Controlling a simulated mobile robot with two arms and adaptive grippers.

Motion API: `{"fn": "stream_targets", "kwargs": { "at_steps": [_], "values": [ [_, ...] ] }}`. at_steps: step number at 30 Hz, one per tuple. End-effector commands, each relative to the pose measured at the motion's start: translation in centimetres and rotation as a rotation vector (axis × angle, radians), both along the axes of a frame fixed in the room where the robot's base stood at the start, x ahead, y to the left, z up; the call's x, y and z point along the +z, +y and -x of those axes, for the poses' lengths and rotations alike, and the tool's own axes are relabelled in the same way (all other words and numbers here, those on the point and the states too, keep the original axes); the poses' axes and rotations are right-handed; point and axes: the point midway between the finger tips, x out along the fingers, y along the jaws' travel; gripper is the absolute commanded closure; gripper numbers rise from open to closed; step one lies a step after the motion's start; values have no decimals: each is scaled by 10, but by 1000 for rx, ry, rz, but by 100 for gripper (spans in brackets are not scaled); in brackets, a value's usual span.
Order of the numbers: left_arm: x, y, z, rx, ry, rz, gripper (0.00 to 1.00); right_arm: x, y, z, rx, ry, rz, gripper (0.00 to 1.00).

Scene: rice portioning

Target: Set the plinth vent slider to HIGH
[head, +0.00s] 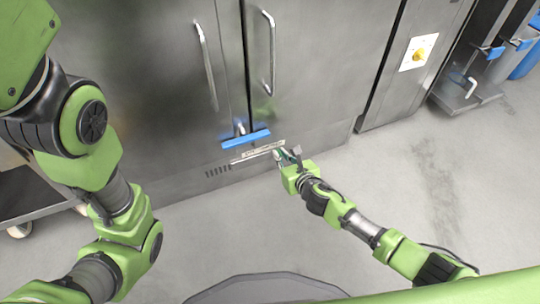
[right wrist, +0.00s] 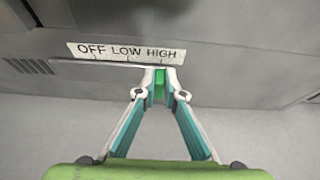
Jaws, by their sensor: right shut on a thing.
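The plinth vent slider's label plate (right wrist: 125,52) reads OFF, LOW, HIGH from left to right, above a slot (right wrist: 95,67) in the steel plinth. In the head view the plate (head: 262,150) sits low on the cabinet front. My right gripper (right wrist: 160,84) is shut on the slider's green knob (right wrist: 159,88), which stands below the word HIGH, near the slot's right end. In the head view my right gripper (head: 284,156) meets the plinth at the plate's right end and hides the knob. My left arm shows, but its gripper is out of view.
Vent slits (head: 217,171) lie left of the slot. A blue bar (head: 246,140) and two door handles (head: 268,55) are above. A yellow rotary switch (head: 419,55) is at the right. A cart (head: 35,195) stands at the left. The floor (head: 400,180) in front is clear.

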Motion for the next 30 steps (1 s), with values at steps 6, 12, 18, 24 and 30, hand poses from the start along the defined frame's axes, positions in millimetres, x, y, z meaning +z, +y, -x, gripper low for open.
{"fn": "stream_targets", "kwargs": {
  "at_steps": [6, 12, 18, 24, 30],
  "values": [
    [0, 0, 0, 0, 1, 0, 100, 0, -6, -3, -9, -2, 6, 100],
    [-1, 0, 0, 1, 1, 0, 100, 0, -6, -3, -10, -2, 6, 74],
    [0, 0, -1, 1, 2, 1, 100, 0, -4, -2, -7, -2, 5, 74],
    [0, 1, -2, 0, 6, 2, 100, 2, -6, 4, -7, -2, 5, 74],
    [0, 0, -1, 0, 3, 1, 100, 12, -14, 28, -4, -2, 6, 74]
  ]
}}
